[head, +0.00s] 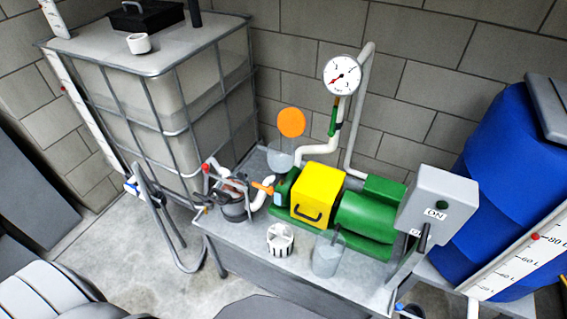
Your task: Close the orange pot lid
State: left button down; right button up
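The orange lid (291,122) is a round disc standing upright, raised above a clear pot (281,160) at the back of the grey bench. The pot's top is open and the lid is tilted up at its rear side. The pot sits left of the yellow and green pump. Neither of my grippers can be made out in the head view.
The grey bench (270,270) carries a yellow pump box (318,193), a white slotted part (280,240), a clear beaker (327,254) and a dark pipe assembly (235,208). A gauge (342,75) rises behind. A caged tank (110,50) stands left, a blue barrel (510,160) right.

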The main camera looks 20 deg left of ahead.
aim_at(292, 122)
jog(key=k, duration=1.25)
jog(key=u, duration=1.05)
jog(key=i, duration=1.2)
jog(key=z, duration=0.7)
jog(key=i, duration=0.4)
jog(key=z, duration=0.45)
